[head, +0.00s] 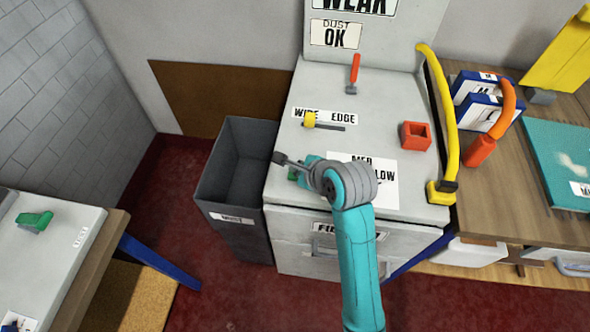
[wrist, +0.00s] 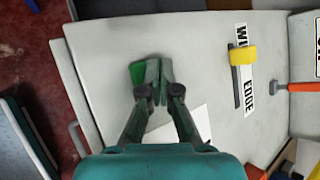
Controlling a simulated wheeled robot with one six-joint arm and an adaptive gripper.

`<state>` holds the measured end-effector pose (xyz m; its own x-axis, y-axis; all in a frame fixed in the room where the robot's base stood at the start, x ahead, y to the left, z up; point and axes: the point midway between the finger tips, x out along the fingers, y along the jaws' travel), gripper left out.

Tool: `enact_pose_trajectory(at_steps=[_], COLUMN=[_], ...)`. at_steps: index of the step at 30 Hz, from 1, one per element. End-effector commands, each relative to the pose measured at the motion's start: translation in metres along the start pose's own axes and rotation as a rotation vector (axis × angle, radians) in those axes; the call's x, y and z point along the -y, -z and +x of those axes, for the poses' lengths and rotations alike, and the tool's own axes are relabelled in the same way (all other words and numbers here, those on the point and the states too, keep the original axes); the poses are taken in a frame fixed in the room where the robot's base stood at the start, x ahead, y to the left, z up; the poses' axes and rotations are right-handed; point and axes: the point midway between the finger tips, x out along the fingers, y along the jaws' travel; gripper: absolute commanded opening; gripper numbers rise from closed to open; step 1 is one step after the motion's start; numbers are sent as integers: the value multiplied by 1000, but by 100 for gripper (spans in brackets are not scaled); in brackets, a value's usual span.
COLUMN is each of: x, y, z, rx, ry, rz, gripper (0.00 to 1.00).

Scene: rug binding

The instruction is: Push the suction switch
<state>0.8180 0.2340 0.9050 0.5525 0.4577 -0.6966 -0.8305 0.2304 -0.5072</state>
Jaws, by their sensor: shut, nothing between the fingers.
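A green piece (head: 292,175) sits on the top of the pale grey cabinet (head: 385,95), near its left front edge. It is probably the suction switch, but no label naming it can be read. My gripper (head: 281,160) is shut and empty, close to this green piece. In the wrist view the green piece (wrist: 137,73) shows at the left side of my fingertips (wrist: 152,72), which partly cover it. I cannot tell whether they touch it. My arm hides part of the cabinet top in the head view.
A yellow slider knob (head: 309,119) sits by the WIDE EDGE label. A dark bin (head: 235,170) stands left. Another green piece (head: 36,221) is on the left bench.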

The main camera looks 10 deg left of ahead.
Motion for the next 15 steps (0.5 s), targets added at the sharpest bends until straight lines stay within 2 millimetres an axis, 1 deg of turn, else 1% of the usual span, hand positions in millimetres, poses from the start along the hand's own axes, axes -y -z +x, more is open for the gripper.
enact_pose_trajectory(at_steps=[8,15], x=[-1,3], y=[1,-3], z=[1,-4], rx=[-1,0], ry=[-1,1], rz=[0,0], gripper=[0,0])
